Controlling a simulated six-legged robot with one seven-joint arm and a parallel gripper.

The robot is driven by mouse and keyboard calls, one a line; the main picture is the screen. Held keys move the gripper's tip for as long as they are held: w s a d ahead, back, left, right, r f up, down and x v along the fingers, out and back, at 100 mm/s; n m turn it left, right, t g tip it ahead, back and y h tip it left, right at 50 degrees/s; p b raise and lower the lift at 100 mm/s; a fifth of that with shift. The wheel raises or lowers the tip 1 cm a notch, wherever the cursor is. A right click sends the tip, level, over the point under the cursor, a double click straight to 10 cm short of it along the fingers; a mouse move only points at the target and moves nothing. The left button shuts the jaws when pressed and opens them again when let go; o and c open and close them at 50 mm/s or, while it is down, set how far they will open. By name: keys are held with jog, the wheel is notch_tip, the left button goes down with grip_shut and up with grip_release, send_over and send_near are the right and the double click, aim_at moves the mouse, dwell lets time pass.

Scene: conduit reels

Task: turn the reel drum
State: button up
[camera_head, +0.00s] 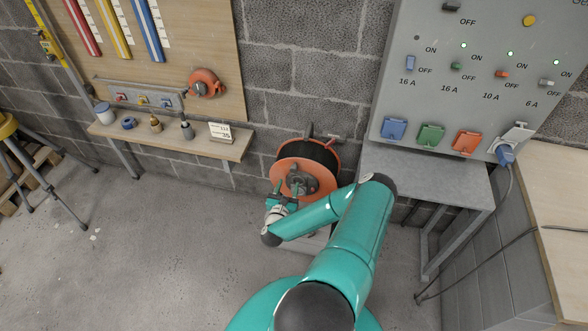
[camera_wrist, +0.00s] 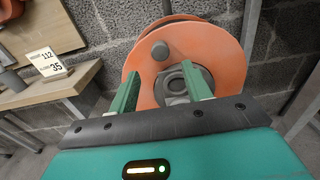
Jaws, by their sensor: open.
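The reel drum (camera_head: 318,160) has orange side discs and a dark winding between them. It stands low against the block wall in the head view. In the wrist view its orange front disc (camera_wrist: 217,52) fills the upper middle, with a grey hub (camera_wrist: 172,84) and a round grey knob (camera_wrist: 160,50) on its face. My gripper (camera_head: 284,190) is in front of the disc, at its lower left in the head view. In the wrist view the two green fingers of my gripper (camera_wrist: 162,90) stand apart on either side of the hub with nothing clearly between them. Whether they touch the disc cannot be told.
A wooden shelf (camera_head: 228,154) with small items and a number card (camera_head: 220,131) is left of the reel. A grey bench (camera_head: 430,178) under the switch panel (camera_head: 478,75) stands close on the right. A cable (camera_head: 480,252) hangs there.

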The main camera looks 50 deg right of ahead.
aim_at(293, 171)
jog(key=x, duration=0.9)
grip_shut()
jog(key=shift+s, duration=0.1)
